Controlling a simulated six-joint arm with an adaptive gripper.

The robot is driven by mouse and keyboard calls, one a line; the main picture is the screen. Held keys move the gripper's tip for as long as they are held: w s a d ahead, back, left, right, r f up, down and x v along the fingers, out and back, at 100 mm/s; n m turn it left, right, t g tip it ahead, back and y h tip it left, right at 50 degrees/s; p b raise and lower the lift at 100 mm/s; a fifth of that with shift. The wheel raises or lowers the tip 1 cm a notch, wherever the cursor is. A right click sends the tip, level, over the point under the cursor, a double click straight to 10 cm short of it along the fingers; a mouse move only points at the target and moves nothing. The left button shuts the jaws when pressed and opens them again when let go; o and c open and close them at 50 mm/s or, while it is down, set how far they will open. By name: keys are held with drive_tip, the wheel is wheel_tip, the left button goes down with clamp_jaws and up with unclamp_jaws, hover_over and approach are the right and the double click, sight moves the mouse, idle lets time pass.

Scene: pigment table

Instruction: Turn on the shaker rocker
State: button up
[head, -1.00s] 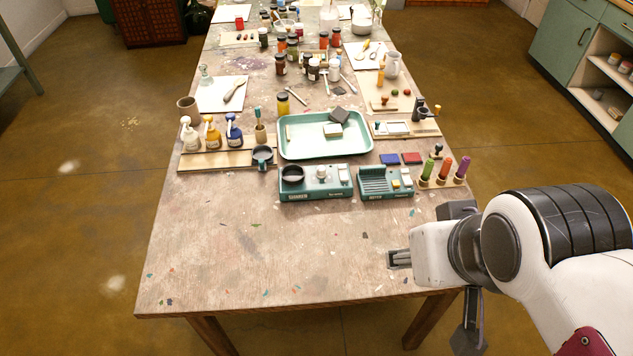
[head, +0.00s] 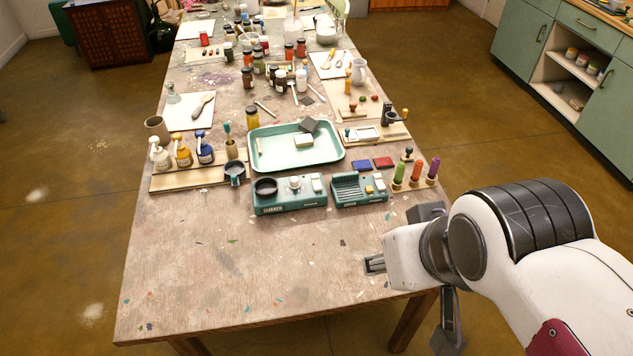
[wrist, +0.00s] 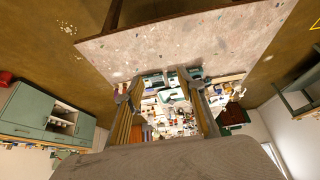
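The shaker (head: 289,198) is a teal box with a dark round cup holder at its left and a pale knob in the middle. A small white rocker (head: 318,184) sits at its right end; I cannot tell its position. My gripper (head: 372,265) points left over the front right of the table, nearer the front edge than the shaker and right of it, apart from it. In the wrist view the two fingers of my gripper (wrist: 160,88) stand apart with nothing between them. The teal devices are too small there to tell the rocker.
A second teal device (head: 358,190) with vents stands just right of the shaker. A green tray (head: 275,163) lies behind. Pump bottles (head: 182,152) stand at left, and coloured upright tools (head: 416,170) stand at right. The table front (head: 230,275) is clear.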

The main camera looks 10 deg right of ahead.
clamp_jaws()
drive_tip(key=w+a+f, duration=0.3)
drive_tip(key=w+f, duration=1.9)
drive_tip(key=w, duration=0.3)
drive_tip(key=w+r+t, duration=0.5)
drive_tip(key=w, duration=0.6)
drive_tip(key=shift+d+r, duration=0.3)
drive_tip(key=shift+r, duration=0.05)
